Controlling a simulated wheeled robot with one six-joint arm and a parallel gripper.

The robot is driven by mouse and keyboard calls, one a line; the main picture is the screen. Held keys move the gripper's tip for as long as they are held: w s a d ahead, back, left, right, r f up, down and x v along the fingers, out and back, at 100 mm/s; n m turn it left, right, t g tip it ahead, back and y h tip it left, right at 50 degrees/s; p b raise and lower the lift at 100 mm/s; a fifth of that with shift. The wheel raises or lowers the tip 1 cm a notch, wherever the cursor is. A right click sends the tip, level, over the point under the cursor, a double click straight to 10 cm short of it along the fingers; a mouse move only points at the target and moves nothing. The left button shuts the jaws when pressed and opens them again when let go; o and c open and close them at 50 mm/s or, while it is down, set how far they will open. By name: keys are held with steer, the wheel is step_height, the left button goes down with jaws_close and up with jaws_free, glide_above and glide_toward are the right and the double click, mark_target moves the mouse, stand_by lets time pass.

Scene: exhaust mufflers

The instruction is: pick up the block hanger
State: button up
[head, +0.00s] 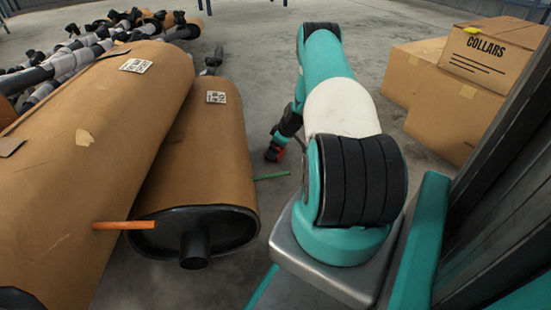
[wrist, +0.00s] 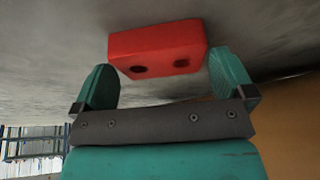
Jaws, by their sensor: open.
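The block hanger, a red block with two dark round holes in its facing side (wrist: 157,45), is in the upper middle of the wrist view, against the grey floor. My gripper (wrist: 161,62) is open, with one teal finger on each side of the block's near end. The right finger looks very close to the block; a gap shows at the left finger. I cannot tell whether either touches it. In the head view a small patch of red shows low by the end of my arm, mostly hidden, beside the dark wrist.
Two large brown-wrapped mufflers (head: 95,150) (head: 205,150) lie left of my arm. An orange rod (head: 124,225) sticks out by them, and a green rod (head: 272,177) lies on the floor. Cardboard boxes (head: 485,60) stand at right. Floor beyond my arm is open.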

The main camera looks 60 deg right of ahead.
steer(key=shift+w+f, duration=0.2)
steer(key=shift+f, duration=0.4)
steer(key=shift+r, duration=0.1)
steer(key=shift+c, duration=0.5)
steer(key=c, duration=0.6)
steer(key=shift+r, duration=0.1)
steer(key=shift+c, duration=0.2)
